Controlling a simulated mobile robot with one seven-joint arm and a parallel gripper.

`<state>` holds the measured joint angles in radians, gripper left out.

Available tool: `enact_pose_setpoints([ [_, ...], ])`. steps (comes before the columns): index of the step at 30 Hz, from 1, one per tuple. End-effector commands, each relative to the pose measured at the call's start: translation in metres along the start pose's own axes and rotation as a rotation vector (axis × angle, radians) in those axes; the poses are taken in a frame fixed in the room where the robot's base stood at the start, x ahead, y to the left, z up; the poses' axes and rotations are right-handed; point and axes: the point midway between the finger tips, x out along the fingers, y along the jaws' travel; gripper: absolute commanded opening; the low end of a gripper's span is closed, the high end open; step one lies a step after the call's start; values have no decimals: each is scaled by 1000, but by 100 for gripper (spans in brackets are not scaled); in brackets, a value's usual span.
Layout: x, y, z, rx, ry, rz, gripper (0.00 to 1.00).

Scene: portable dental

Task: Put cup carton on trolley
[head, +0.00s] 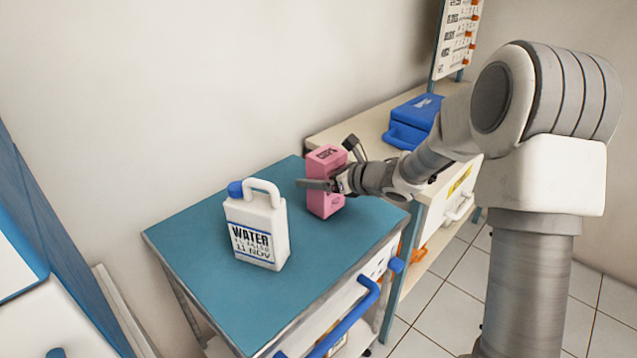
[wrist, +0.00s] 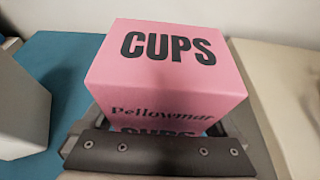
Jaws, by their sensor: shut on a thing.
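The cup carton is a pink box marked "CUPS" (head: 325,163). It stands upright at the back right part of the trolley's blue top (head: 190,228). In the wrist view the carton (wrist: 170,62) fills the middle, with its lettered top and front face showing. My gripper (head: 325,185) is shut on the carton, its fingers at the carton's sides. The carton appears to be on or just above the blue top; I cannot tell whether it touches. Its lower part is hidden by my gripper in the wrist view.
A white water jug (head: 257,232) with a blue cap stands left of the carton on the trolley. A cream counter (head: 345,133) with a blue case (head: 412,120) adjoins behind and to the right. The trolley has a blue handle (head: 345,318) in front. The trolley's front area is clear.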

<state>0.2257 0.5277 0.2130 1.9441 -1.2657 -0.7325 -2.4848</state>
Motion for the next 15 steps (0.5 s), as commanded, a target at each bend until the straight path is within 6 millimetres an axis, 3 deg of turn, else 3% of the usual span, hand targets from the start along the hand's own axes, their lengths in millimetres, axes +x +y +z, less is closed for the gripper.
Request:
enact_pose_setpoints([
  [2, 4, 0, -10, 1, 0, 1, 30],
  [12, 5, 0, -12, -2, -1, 0, 30],
  [13, 4, 0, -11, -1, 0, 0, 99],
  [15, 4, 0, -11, -1, 0, 0, 100],
])
